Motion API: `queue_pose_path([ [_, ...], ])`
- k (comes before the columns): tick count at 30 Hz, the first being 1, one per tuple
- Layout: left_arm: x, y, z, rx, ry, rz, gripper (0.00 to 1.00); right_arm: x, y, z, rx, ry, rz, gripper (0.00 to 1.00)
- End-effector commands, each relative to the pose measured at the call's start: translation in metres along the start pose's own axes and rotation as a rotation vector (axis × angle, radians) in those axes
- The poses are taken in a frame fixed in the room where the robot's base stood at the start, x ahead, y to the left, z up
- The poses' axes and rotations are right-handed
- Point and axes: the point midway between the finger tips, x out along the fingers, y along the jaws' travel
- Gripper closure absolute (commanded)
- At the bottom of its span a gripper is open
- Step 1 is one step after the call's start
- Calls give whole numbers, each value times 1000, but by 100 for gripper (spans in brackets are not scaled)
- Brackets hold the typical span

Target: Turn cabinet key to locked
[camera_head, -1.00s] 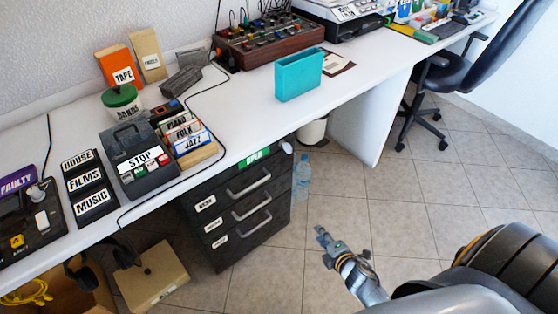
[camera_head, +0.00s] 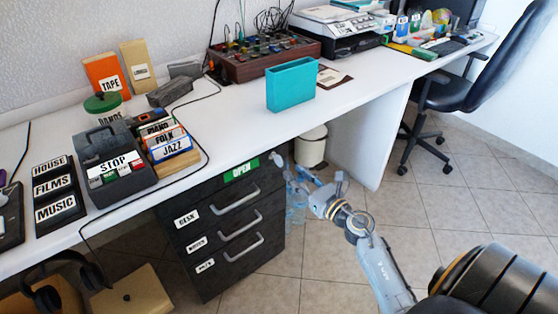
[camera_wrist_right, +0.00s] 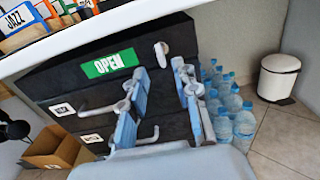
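The dark cabinet (camera_head: 228,225) stands under the desk, with a green OPEN label (camera_head: 241,171) near its upper right front. A small pale key (camera_wrist_right: 162,54) sticks out to the right of this label; in the head view the key (camera_head: 277,160) is at the cabinet's upper right corner. My right gripper (camera_head: 318,178) is in front and to the right of that corner. In the right wrist view its two fingers (camera_wrist_right: 158,76) are apart with nothing between them, and the key shows just beyond the gap. My left gripper is out of view.
The white desk edge (camera_head: 335,113) runs above the cabinet. Blue water bottles (camera_wrist_right: 235,120) and a white bin (camera_wrist_right: 278,76) stand right of the cabinet. Drawer handles (camera_head: 240,235) stick out in front.

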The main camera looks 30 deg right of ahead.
Motion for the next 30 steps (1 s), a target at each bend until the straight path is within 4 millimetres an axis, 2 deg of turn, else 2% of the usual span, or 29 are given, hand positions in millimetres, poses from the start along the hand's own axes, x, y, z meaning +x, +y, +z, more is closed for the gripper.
queue_pose_path([
  [3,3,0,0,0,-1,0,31,28,0,2,2,-4,-1,70],
  [10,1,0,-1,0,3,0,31,66,0,-1,4,-2,-2,70],
  [15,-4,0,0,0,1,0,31,79,0,-1,5,0,-1,70],
  [24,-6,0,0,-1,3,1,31,81,0,-1,4,0,-1,70],
  [25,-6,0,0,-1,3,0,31,81,0,-1,4,0,-1,72],
  [29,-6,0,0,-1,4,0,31,81,0,-1,4,0,-1,98],
  [30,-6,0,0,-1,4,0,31,81,0,-1,4,0,-1,100],
])
